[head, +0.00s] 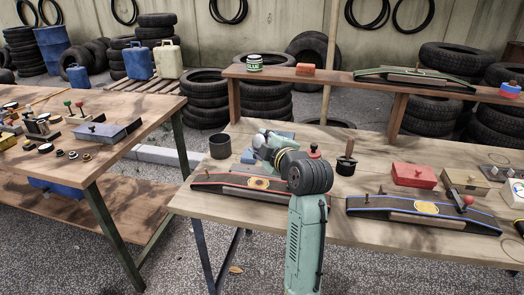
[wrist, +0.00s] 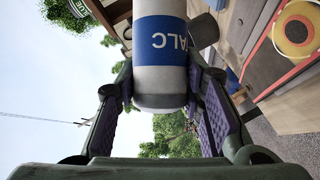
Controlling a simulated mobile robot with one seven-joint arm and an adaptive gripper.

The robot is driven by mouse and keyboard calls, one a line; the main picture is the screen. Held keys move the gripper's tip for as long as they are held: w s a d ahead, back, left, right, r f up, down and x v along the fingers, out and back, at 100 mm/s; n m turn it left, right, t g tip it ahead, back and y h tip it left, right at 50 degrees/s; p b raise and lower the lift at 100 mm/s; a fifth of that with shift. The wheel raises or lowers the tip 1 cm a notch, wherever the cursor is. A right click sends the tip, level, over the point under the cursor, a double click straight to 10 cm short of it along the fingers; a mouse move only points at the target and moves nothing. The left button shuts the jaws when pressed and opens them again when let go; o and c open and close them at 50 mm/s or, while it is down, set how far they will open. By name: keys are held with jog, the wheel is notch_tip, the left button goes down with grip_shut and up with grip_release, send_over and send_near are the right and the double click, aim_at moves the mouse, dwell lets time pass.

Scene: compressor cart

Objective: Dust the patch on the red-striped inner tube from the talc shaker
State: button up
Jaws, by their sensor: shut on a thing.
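The red-striped inner tube (head: 215,180) lies on a dark curved stand on the right-hand bench, with a round yellow-rimmed patch (head: 258,184) on it. In the wrist view the patch (wrist: 297,30) shows at the upper right, beside the red stripe. My gripper (head: 262,148) is above the far side of this tube, partly hidden behind my arm. In the wrist view my gripper (wrist: 160,95) is shut on the talc shaker (wrist: 158,75), a white bottle with a blue label. The shaker seems tipped onto its side, apart from the tube. Its upper end is out of frame.
A blue-striped tube (head: 465,217) lies to the right, and a green-striped one (head: 440,82) on the raised shelf. The glue tin (head: 254,63) is on the shelf.

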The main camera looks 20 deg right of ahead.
jog(key=shift+d+f+n+t+h+b, duration=0.15)
jog(key=shift+f+n+t+b, duration=0.6)
jog(key=shift+b, duration=1.25)
jog(key=shift+f+n+t+h+b, duration=0.3)
jog(key=shift+n+b, duration=0.75)
jog(key=shift+b, duration=0.9)
jog(key=n+t+b, duration=0.1)
jog(key=n+b, duration=0.1)
jog(key=b, duration=0.1)
jog(key=f+n+t+b, duration=0.1)
jog(key=b, duration=0.3)
jog(key=shift+w+d+n+y, duration=0.15)
jog(key=shift+n+y, duration=0.1)
jog(key=shift+n, duration=0.15)
jog(key=shift+f+b, duration=1.15)
jog(key=shift+b, duration=0.1)
jog(key=shift+r, duration=0.1)
jog(key=shift+r+p, duration=0.55)
jog(key=shift+r, duration=0.5)
notch_tip(320, 180, down, 2)
jog(key=shift+f+b, duration=0.2)
jog(key=shift+b, duration=1)
jog(key=shift+r+p, duration=0.6)
jog(key=shift+r, duration=0.55)
notch_tip(320, 180, down, 2)
jog(key=shift+f+b, duration=0.2)
jog(key=shift+b, duration=1.05)
jog(key=shift+r, duration=0.1)
